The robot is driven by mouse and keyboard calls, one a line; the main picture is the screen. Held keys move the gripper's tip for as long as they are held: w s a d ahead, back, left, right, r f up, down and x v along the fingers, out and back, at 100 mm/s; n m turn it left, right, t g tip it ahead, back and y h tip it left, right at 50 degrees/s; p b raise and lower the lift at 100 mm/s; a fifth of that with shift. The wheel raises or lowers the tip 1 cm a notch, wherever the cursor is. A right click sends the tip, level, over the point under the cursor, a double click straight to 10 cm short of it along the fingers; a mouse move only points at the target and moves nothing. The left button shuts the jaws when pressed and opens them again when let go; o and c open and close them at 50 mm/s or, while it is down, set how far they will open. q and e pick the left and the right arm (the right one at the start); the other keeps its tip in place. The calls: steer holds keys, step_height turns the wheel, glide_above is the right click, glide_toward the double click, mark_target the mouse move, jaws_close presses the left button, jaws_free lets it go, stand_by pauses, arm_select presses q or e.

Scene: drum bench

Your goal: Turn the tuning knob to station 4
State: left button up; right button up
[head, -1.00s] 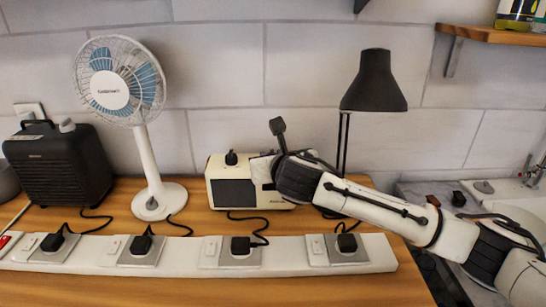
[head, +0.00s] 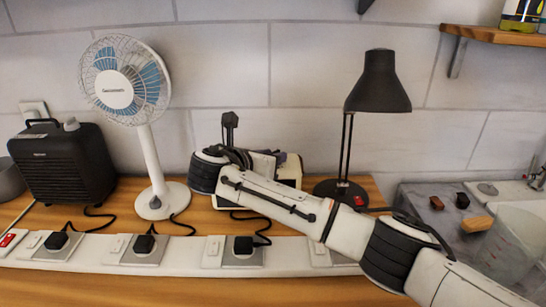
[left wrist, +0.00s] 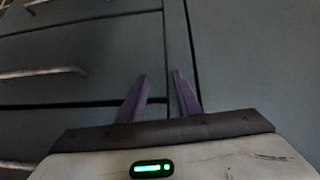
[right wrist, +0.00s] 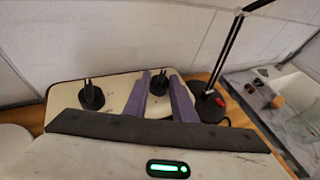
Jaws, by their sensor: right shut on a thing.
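The cream radio (head: 289,172) stands on the wooden bench, mostly hidden behind my right arm in the head view. In the right wrist view its top (right wrist: 120,90) carries two black knobs. One knob (right wrist: 92,95) stands clear to the left of the fingers. The other knob (right wrist: 159,84) sits between the two purple fingers of my right gripper (right wrist: 160,88), which is shut on it. I cannot read which station is set. My left gripper (left wrist: 160,88) is open and empty, in front of dark drawer fronts, in the left wrist view.
A white fan (head: 152,165), a black heater (head: 62,165) and a black desk lamp (head: 377,85) stand along the back of the bench. A white power strip (head: 195,266) with several plugs runs along the front. A sink area (head: 440,225) lies at right.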

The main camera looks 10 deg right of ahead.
steer(key=shift+m+g+h, duration=0.6)
steer(key=shift+m, duration=0.1)
steer(key=shift+w+m+g, duration=0.1)
steer(key=shift+m+g, duration=0.2)
steer(key=o, duration=1)
steer(key=shift+a, duration=0.1)
steer(key=b+v, duration=0.1)
steer(key=v, duration=0.9)
steer(key=shift+a, duration=0.15)
steer(key=shift+f, duration=0.1)
